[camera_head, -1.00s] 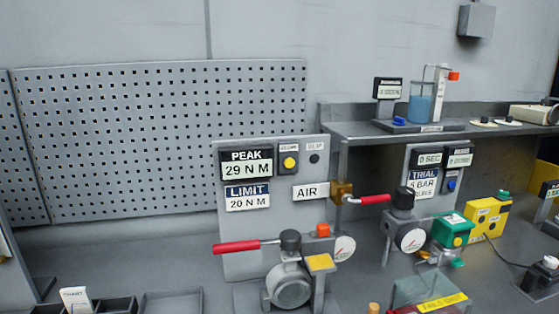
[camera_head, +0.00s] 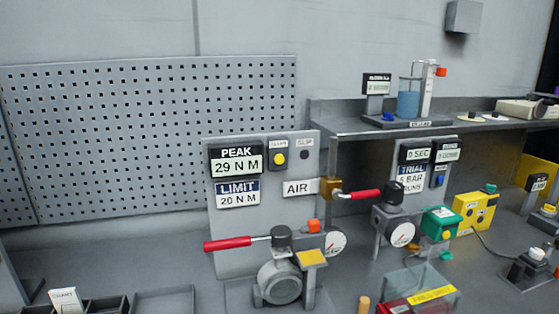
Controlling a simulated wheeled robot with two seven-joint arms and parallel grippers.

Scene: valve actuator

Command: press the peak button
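The peak display (camera_head: 236,161) reads "PEAK 29 N M" on an upright grey panel (camera_head: 228,258). Just right of it on the same panel is a dark box with a round yellow button (camera_head: 279,159), under a small white label too blurred to read surely. Below the display is a sign (camera_head: 237,194) reading "LIMIT 20 N M". Neither of my grippers shows in the head view, and nothing covers the button.
A red-handled valve (camera_head: 280,285) with a gauge stands before the panel. A second red lever (camera_head: 358,195) sticks out by the AIR label (camera_head: 299,187). A grey shelf (camera_head: 345,128) stands to the right. A clear box (camera_head: 425,290) is at the front.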

